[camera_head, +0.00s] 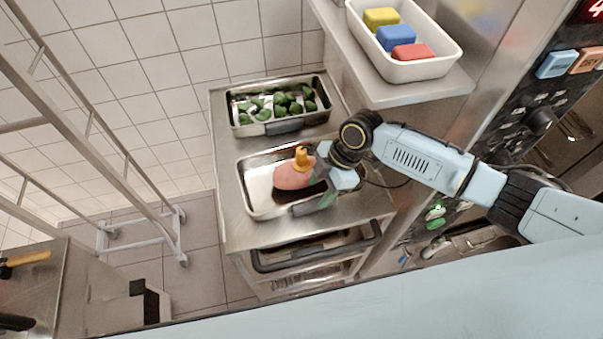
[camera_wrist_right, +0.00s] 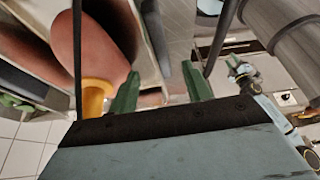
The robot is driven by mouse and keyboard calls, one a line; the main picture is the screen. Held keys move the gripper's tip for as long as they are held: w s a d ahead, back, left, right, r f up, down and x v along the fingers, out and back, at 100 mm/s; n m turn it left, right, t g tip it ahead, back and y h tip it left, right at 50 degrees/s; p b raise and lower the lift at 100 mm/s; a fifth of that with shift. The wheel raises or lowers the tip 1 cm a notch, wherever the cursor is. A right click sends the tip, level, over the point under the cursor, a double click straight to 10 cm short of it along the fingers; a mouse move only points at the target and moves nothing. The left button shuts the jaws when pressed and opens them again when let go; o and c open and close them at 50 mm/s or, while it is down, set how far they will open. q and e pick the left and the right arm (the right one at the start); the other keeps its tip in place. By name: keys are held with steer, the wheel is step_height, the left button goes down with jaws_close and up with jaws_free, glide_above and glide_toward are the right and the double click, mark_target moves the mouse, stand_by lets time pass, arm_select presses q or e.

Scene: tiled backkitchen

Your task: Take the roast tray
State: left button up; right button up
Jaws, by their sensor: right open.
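The roast tray (camera_head: 258,205) is a shallow metal tray on the steel counter, holding a pink roast (camera_head: 291,177) with an orange-yellow piece (camera_head: 302,156) on top. A dark handle shows at its front edge, partly covered by my right gripper (camera_head: 322,188). That gripper is over the tray's right side, close to the roast. In the right wrist view its two green fingers (camera_wrist_right: 160,92) are apart, with the roast (camera_wrist_right: 100,45) and the orange-yellow piece (camera_wrist_right: 95,98) beside the left finger. Contact with the tray is unclear.
A second metal tray (camera_head: 236,108) with green vegetables stands behind. A white bin (camera_head: 431,68) with yellow, blue and red blocks sits on the shelf (camera_head: 385,93) at upper right. A wheeled rack (camera_head: 140,233) stands left. A control panel is at the right.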

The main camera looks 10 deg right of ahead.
mark_target(313, 200)
steer(key=b+x, duration=0.3)
steer(key=x, duration=0.1)
steer(key=shift+d+f, duration=0.2)
steer(key=shift+d, duration=0.1)
steer(key=shift+a+f+b, duration=0.2)
steer(key=shift+f+b, duration=0.2)
steer(key=shift+r, duration=0.1)
jaws_close()
steer(key=shift+r, duration=0.1)
